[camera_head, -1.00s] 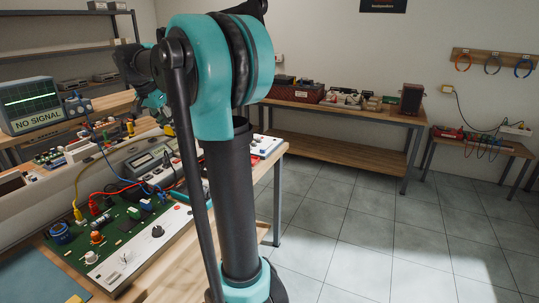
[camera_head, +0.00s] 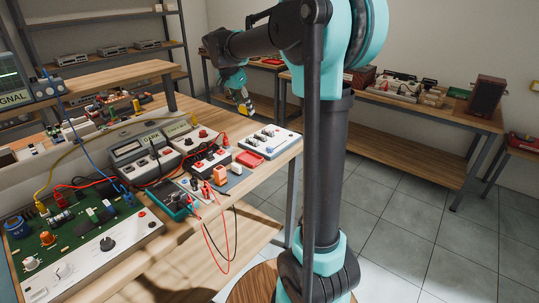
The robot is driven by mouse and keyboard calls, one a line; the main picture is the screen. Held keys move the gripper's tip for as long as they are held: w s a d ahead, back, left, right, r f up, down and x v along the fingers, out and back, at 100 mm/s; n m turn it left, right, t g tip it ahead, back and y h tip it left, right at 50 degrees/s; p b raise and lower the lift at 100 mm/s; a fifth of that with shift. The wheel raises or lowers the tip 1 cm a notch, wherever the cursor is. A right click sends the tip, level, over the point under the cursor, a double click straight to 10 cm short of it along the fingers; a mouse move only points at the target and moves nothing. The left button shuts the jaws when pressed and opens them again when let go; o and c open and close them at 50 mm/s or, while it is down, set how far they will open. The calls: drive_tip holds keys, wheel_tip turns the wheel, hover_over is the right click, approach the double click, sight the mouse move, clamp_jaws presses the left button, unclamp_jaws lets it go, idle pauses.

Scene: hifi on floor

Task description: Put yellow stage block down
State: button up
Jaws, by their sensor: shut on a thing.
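My gripper (camera_head: 241,98) hangs at the end of my teal and black arm, above the far right part of the wooden workbench (camera_head: 133,270). It points downward and is shut on the yellow stage block (camera_head: 247,108), of which only a small yellow part shows between the dark fingers. The block appears held above the white board on the bench, clear of it. My fingers hide most of the block.
A green circuit board (camera_head: 75,231), a teal meter (camera_head: 172,198), a grey bench meter (camera_head: 137,152) and loose cables crowd the bench.

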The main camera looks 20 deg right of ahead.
drive_tip(key=f, duration=1)
drive_tip(key=d+f, duration=0.1)
drive_tip(key=f, duration=0.4)
drive_tip(key=shift+w+f, duration=0.2)
drive_tip(key=shift+f, duration=2.4)
drive_tip(key=shift+f, duration=0.15)
drive_tip(key=o, duration=1.2)
